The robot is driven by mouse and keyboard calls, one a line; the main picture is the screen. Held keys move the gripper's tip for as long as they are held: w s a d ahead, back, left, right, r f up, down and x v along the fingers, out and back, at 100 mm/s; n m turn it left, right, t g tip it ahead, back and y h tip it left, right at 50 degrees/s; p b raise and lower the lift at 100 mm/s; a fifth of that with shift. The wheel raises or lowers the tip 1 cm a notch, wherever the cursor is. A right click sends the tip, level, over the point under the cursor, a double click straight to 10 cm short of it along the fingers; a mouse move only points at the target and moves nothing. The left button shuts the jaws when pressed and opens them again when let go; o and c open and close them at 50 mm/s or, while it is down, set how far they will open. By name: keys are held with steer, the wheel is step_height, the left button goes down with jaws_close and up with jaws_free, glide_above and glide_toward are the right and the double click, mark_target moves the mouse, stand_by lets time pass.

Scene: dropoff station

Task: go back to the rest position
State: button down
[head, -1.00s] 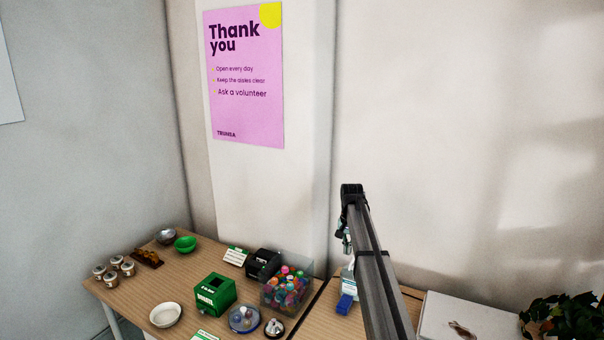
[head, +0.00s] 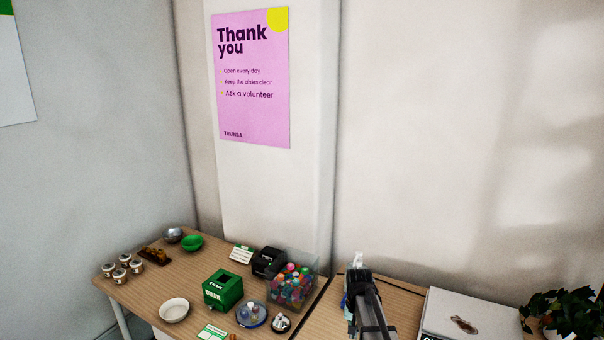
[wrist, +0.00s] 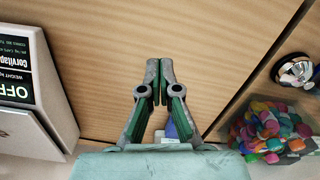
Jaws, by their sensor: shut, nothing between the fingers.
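My gripper (wrist: 160,78) shows in the wrist view with its two fingertips together and nothing between them. It is over bare wooden table top (wrist: 105,75). In the head view my arm reaches in from the bottom, right of centre, over the right table (head: 322,318); its fingers are hard to make out there.
A white scale-like box (head: 470,316) is at the right. A blue item (wrist: 172,130) is partly hidden behind my fingers. A green donation box (head: 222,291) stands farther left.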

steer(key=s+f+n, duration=0.1)
steer(key=s+f, duration=0.3)
steer(key=s, duration=0.8)
steer(key=s+f+n, duration=0.2)
steer(key=s+f, duration=0.2)
steer(key=s, duration=0.8)
steer(key=s+f+g+b, duration=0.2)
steer(key=s+f+g, duration=0.1)
steer(key=s+f, duration=0.9)
steer(key=s+f+g+b, duration=0.3)
steer(key=s+f, duration=0.9)
steer(key=s, duration=0.5)
steer(key=shift+s+g, duration=0.25)
steer(key=shift+g, duration=0.15)
